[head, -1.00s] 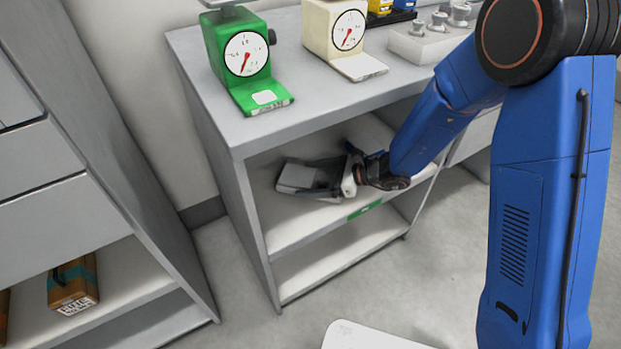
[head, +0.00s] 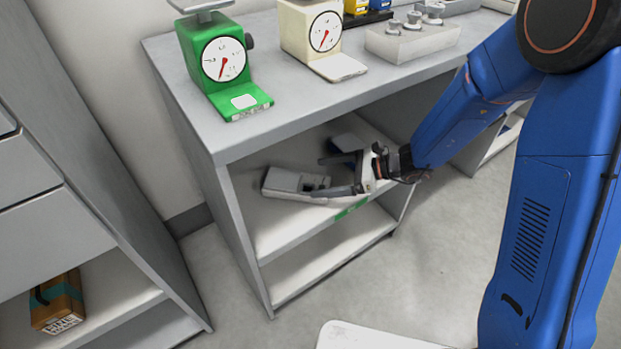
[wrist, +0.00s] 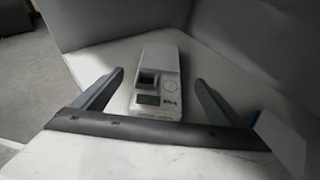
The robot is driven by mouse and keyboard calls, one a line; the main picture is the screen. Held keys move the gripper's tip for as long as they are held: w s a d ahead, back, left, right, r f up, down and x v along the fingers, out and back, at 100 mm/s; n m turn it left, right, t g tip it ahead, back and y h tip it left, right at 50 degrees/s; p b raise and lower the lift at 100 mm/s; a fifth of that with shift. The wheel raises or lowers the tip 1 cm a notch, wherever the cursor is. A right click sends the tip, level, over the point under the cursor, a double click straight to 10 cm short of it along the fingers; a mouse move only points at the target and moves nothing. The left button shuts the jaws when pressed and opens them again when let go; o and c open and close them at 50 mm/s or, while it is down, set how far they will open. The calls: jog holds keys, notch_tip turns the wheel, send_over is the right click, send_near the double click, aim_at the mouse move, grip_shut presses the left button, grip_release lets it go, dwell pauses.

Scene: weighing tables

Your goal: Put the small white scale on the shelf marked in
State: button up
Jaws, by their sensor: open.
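The small white scale (head: 291,182) lies on the upper inner shelf (head: 270,225) of the grey table unit, under the tabletop. This shelf has a green label (head: 351,208) on its front edge; its writing is too small to read. In the wrist view the scale (wrist: 160,72) lies flat ahead, with its display and buttons towards me. My gripper (head: 335,177) is inside the shelf space, to the right of the scale. Its jaws are open, and in the wrist view the fingers (wrist: 158,92) stand apart on either side of the scale's near end, without visible contact.
A green dial scale (head: 222,62), a cream dial scale (head: 318,35) and a tray of metal weights (head: 412,42) stand on the tabletop above. A dark blue thing (head: 347,142) lies behind my gripper on the shelf. A brown box (head: 58,302) sits on the left unit's shelf.

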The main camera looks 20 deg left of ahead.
jog(key=shift+v, duration=1.2)
jog(key=shift+r, duration=0.1)
jog(key=s+d+r+n+h, duration=0.4)
jog(key=s+d+r+n, duration=0.6)
jog(key=d, duration=0.4)
jog(key=s+d+r+n+t+h, duration=0.2)
jog(key=s+d+h, duration=0.1)
jog(key=d, duration=0.5)
jog(key=s+d+r+n+t+h, duration=0.2)
jog(key=s+d, duration=0.3)
jog(key=d, duration=0.3)
jog(key=s+d+r+n+t+h, duration=0.1)
jog(key=s+d+r+n+h, duration=0.2)
jog(key=d, duration=0.6)
jog(key=shift+s+r+t+h, duration=0.25)
jog(key=shift+s+t+h, duration=0.2)
jog(key=shift+h, duration=0.35)
